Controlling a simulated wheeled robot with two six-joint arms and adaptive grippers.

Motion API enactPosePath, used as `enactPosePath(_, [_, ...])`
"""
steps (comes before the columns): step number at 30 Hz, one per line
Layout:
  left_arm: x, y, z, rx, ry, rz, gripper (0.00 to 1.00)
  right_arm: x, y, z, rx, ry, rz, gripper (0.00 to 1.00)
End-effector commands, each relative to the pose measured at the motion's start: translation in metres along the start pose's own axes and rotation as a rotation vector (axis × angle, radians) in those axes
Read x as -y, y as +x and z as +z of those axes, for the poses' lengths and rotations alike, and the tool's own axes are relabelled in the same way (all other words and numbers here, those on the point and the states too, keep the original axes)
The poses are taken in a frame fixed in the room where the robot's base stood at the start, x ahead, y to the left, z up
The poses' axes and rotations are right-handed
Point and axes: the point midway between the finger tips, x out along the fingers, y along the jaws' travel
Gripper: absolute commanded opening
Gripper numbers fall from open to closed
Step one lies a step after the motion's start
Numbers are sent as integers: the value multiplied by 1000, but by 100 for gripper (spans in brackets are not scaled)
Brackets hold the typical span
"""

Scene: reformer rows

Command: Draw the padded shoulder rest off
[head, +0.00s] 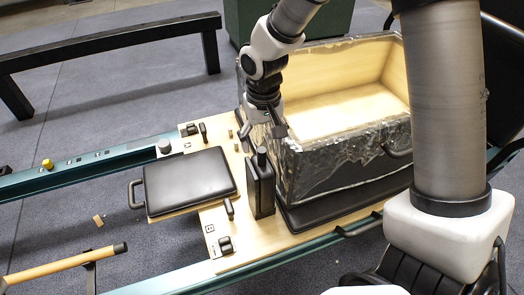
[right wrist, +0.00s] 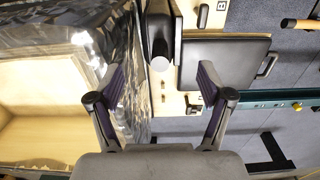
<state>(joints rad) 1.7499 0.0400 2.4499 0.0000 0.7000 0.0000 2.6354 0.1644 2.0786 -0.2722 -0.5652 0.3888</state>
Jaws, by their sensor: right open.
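The padded shoulder rest (head: 262,187) is a black upright block with a round-topped post. It stands on the pale wooden board, between the flat black headrest pad and the wrapped box. My right gripper (head: 267,122) is above and just beyond it in the head view. In the right wrist view the shoulder rest (right wrist: 161,38) shows at top centre, ahead of my right gripper (right wrist: 159,80). The two fingers are spread wide with nothing between them. I see no contact with the rest. My left gripper is not in view.
A plastic-wrapped box (head: 330,165) with a pale wooden inside stands close beside the rest. The headrest pad (head: 188,180) lies on the other side, by the board's small pegs and fittings. A black bench (head: 110,42) and a wooden pole (head: 65,264) are at left.

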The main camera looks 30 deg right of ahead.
Motion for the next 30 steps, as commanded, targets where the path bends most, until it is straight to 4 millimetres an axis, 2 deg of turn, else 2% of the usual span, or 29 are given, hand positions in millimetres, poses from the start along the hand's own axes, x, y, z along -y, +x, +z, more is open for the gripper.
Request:
enactPosePath(4, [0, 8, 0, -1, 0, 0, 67, 0, 23, 2, 6, -2, 1, 79])
enactPosePath(12, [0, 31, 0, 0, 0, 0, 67, 0, 87, 2, 6, -2, -1, 79])
enactPosePath(15, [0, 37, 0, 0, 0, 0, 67, 0, 103, 2, 4, -3, -1, 79])
enactPosePath(19, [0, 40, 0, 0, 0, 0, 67, 0, 114, 2, 4, -2, -1, 79])
enactPosePath(27, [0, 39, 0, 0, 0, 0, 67, 0, 116, 2, 2, -2, -2, 79])
enactPosePath(28, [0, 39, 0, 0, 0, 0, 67, 0, 116, 2, 3, -2, -2, 76])
enactPosePath(30, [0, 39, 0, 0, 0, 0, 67, 0, 116, 2, 3, -2, -2, 51])
